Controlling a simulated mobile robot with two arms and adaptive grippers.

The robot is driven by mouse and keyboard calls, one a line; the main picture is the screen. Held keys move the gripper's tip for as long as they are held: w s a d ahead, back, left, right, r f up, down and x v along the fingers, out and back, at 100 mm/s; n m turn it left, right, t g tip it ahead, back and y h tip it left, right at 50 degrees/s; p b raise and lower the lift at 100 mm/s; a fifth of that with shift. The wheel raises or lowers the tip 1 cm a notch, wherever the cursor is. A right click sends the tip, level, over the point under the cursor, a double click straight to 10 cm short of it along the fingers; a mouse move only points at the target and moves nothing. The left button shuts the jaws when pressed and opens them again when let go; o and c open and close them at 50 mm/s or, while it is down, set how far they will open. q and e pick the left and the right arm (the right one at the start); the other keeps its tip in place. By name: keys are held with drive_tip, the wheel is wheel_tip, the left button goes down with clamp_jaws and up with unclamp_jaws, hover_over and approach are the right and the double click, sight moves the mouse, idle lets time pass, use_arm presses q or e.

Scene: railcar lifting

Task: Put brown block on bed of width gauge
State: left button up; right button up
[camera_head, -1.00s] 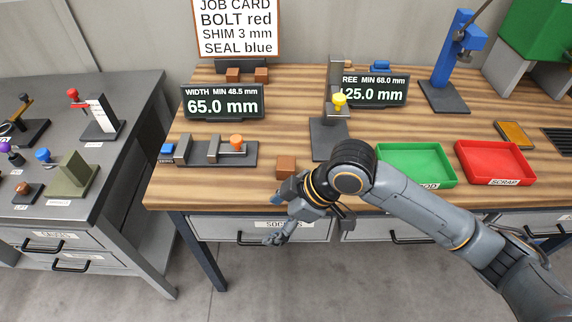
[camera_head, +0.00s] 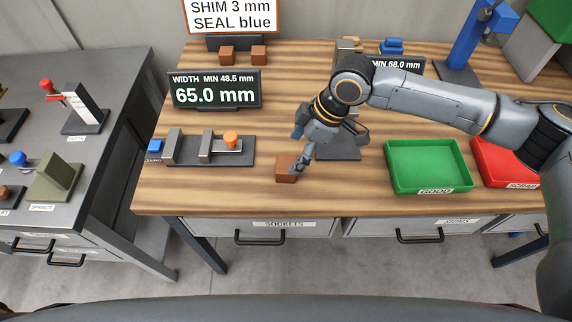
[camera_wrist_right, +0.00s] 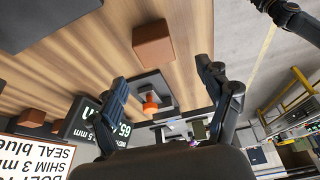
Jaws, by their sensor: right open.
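The brown block (camera_head: 286,169) sits upright on the wooden bench near its front edge, right of the width gauge (camera_head: 245,158). My left gripper is not seen.
The width display (camera_head: 216,89) reads 65.0 mm behind the gauge. Two more brown blocks (camera_head: 227,53) (camera_head: 258,52) stand by the job card. A green tray (camera_head: 428,187) and red tray (camera_head: 500,180) are right. A second gauge base (camera_head: 340,153) is partly hidden by my arm.

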sight(287, 164)
drive_tip(key=shift+w+x, duration=0.15)
drive_tip(key=shift+x, duration=0.45)
drive_tip(key=shift+w+x, duration=0.15)
drive_tip(key=shift+x, duration=0.5)
drive_tip(key=shift+p+x, duration=0.8)
drive_tip(key=shift+x, duration=0.2)
drive_tip(key=x, duration=0.2)
drive_tip(key=shift+s+d+f+p, duration=0.1)
drive_tip(key=shift+f+p, duration=0.25)
drive_tip(key=shift+f, duration=0.45)
drive_tip(key=c, duration=1.4)
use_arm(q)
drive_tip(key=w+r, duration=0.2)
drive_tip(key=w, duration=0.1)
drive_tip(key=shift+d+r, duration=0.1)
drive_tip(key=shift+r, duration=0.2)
use_arm(e)
drive_tip(key=shift+c, duration=0.3)
